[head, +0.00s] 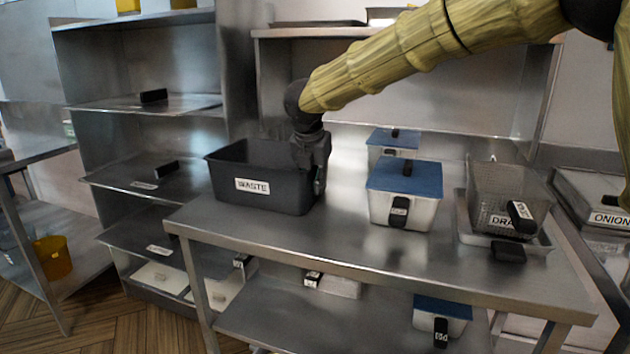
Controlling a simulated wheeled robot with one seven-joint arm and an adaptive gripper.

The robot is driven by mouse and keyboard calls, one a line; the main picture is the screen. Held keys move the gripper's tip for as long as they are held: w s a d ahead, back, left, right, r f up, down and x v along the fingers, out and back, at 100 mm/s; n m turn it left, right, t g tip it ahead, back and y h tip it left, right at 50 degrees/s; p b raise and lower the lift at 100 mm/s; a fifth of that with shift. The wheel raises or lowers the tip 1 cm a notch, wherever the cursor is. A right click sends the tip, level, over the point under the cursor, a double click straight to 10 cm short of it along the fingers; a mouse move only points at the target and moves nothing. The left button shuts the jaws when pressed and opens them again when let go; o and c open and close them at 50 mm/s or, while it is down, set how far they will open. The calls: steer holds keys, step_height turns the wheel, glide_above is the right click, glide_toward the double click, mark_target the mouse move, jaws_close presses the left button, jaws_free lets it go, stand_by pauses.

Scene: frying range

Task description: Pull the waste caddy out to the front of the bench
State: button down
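The waste caddy (262,198) is a dark grey open-topped bin with a white WASTE label on its front wall. It stands upright at the left end of the steel bench (340,240), with a strip of bare bench between it and the front edge. My gripper (317,190) points down at the caddy's right-hand wall, at the rim. It hides part of that wall and the back right corner. Whether its fingers are closed on the wall cannot be made out. My arm comes in from the upper right.
Right of the caddy are a blue-lidded container (404,192), a smaller one behind it (392,142), and a wire basket (500,195) in a tray. Shelving with trays (150,178) stands at the left. The bench's front strip is clear.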

steer(key=c, duration=1.6)
jaws_free()
steer(key=shift+d, duration=0.15)
steer(key=shift+o, duration=0.2)
steer(key=v, duration=1.2)
